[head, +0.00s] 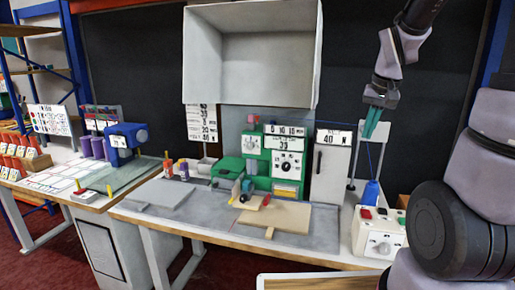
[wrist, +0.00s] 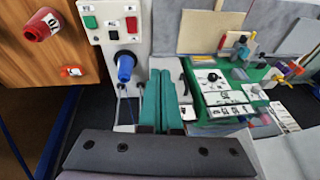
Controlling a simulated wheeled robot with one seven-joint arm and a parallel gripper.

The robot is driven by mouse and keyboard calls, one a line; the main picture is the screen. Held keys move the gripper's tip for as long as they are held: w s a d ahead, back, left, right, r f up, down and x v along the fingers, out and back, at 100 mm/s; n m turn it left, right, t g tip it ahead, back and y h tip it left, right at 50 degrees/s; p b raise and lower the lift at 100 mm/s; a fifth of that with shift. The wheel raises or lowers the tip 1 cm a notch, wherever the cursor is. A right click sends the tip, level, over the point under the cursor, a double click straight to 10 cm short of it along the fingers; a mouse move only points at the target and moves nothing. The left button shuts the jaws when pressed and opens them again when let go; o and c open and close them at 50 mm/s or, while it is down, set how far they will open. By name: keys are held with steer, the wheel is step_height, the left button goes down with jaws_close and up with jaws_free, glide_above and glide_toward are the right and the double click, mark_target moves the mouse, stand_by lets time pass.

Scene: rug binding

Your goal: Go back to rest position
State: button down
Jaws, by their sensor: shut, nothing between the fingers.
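My gripper (head: 374,124) hangs in the air at the upper right of the head view, in front of the dark wall panel and above the right end of the workbench. Its two teal fingers point down and are shut together with nothing between them. In the wrist view my gripper (wrist: 158,80) shows as two teal fingers side by side. Beyond the fingertips in that view are a blue cone (wrist: 125,66) and a white control box (wrist: 114,22). My gripper touches nothing that I can see.
The workbench (head: 225,228) holds a green machine (head: 228,167), a wooden board (head: 285,217) and a tall grey cabinet (head: 331,172). A control box (head: 379,232) stands at the right end, by the blue cone (head: 371,194). A big grey hood (head: 254,52) hangs above. A second table with a blue machine (head: 125,140) is at left.

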steer(key=s+a+r+t+y, duration=0.1)
steer(key=s+a+r+t, duration=0.2)
steer(key=s+a+r, duration=0.3)
steer(key=s+r, duration=0.5)
steer(key=s, duration=0.3)
steer(key=shift+a+r+t+y, duration=0.15)
steer(key=shift+t+y, duration=0.15)
